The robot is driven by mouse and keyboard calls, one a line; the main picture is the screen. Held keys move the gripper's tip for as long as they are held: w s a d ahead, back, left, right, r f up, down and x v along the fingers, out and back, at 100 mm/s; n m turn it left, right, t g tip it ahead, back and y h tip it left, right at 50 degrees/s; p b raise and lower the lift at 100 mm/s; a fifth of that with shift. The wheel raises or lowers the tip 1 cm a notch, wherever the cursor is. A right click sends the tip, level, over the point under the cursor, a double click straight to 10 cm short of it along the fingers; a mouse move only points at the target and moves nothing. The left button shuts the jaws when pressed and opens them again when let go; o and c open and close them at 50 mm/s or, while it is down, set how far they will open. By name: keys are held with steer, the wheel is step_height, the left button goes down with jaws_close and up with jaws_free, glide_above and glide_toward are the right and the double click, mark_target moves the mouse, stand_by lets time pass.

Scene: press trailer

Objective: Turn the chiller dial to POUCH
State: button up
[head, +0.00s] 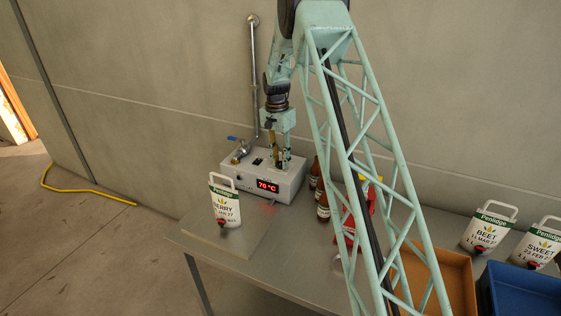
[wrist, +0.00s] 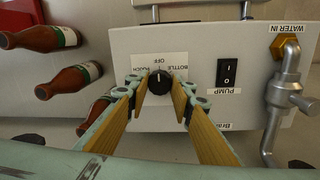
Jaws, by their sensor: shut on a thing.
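The chiller is a pale grey box (head: 262,180) on the table against the wall, with a red display reading 70 °C. Its black dial (wrist: 159,84) shows in the wrist view, beside a white label with OFF, BOTTLE and POUCH. The dial's pale mark appears to point toward OFF, but it is small. My gripper (wrist: 160,89) is shut on the dial, one tan finger on each side. In the head view my gripper (head: 281,160) reaches down onto the box top, and the dial is hidden there.
A pump switch (wrist: 227,73) and a metal tap (wrist: 287,85) are beside the dial. Brown bottles (head: 323,207) stand right of the box. The BERRY pouch (head: 225,205) stands in front. An orange tray (head: 432,275) and blue crate (head: 515,288) are at right.

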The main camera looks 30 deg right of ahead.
mark_target(279, 163)
steer(key=shift+n, duration=0.5)
steer(key=n+b, duration=0.1)
steer(key=n, duration=0.2)
steer(key=shift+n, duration=0.4)
steer(key=shift+n+t+b, duration=0.3)
steer(key=shift+n+b, duration=0.25)
steer(key=shift+n, duration=2.05)
steer(key=o, duration=0.9)
steer(key=shift+r, duration=0.1)
steer(key=shift+a+r, duration=0.2)
steer(key=shift+r, duration=2.75)
steer(key=shift+a+r, duration=0.2)
steer(key=shift+r, duration=2.75)
steer(key=shift+r, duration=0.1)
